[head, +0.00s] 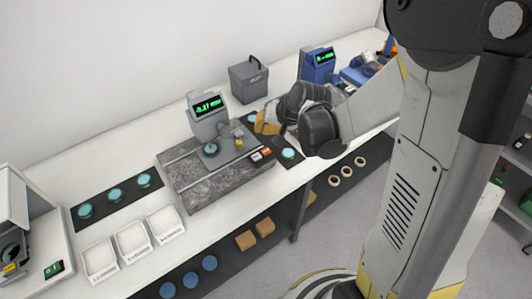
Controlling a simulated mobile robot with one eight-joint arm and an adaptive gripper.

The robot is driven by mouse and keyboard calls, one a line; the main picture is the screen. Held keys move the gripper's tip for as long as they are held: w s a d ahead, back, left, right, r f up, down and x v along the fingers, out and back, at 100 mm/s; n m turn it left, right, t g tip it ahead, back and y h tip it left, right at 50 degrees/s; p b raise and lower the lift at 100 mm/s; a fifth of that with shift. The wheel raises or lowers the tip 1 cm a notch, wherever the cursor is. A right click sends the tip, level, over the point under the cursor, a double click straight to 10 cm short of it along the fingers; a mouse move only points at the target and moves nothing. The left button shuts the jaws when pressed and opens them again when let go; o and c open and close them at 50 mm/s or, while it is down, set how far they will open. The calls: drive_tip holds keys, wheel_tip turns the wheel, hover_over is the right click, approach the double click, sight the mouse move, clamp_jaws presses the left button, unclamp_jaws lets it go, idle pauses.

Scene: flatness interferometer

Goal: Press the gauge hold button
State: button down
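The gauge has a grey box with a lit green readout (208,106) and stands on a speckled grey stone base (200,182). A teal disc (210,149) sits on the base beside a small brass-coloured part (238,139). At the base's right front are two small buttons, one pale (257,157) and one orange-red (266,152). Their labels are too small to read, so I cannot tell which is hold. My gripper (262,124) has yellow-orange fingertips and is just right of the gauge, behind and above the buttons, apart from them in the picture. Its finger gap is unclear.
White trays (132,238) and a dark mat with teal discs (115,195) lie left of the gauge. A dark mat with a teal disc (288,153) lies right, near my arm. A grey handled box (249,80) and blue instrument (318,66) stand behind.

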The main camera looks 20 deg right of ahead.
wheel_tip(320, 180, down, 6)
drive_tip(key=b, duration=0.4)
drive_tip(key=shift+f+b, duration=0.25)
drive_tip(key=shift+b, duration=0.15)
drive_tip(key=shift+f, duration=0.1)
idle(0.8)
drive_tip(key=shift+f+b, duration=0.3)
drive_tip(key=shift+b, duration=0.15)
drive_tip(key=shift+f+b, duration=0.45)
drive_tip(key=shift+b, duration=0.05)
idle(0.5)
drive_tip(key=shift+r, duration=0.1)
drive_tip(key=shift+r+p, duration=0.65)
drive_tip(key=shift+r, duration=0.15)
drive_tip(key=shift+r+p, duration=1.95)
drive_tip(key=shift+r, duration=0.6)
